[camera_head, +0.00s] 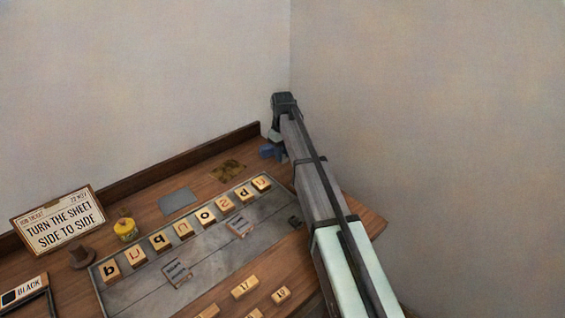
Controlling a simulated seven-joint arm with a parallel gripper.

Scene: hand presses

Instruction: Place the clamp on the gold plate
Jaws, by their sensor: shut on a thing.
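The gold plate (228,170) lies flat on the wooden desk near its back edge, with darker patches on its surface. My gripper (274,140) hangs from the end of my arm, to the right of the gold plate and near the back right of the desk. It is shut on a small blue thing, which looks like the clamp (267,152). The clamp's shape is too small to make out, and part of it is hidden by my gripper and arm. I cannot tell how high it is above the desk. The clamp is apart from the gold plate in the picture.
A grey plate (178,202) lies left of the gold plate. A grey board (138,291) carries a row of letter blocks. A yellow jar (125,228) and a sign (58,221) stand at left. A raised wooden edge (150,178) runs along the back, before the wall.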

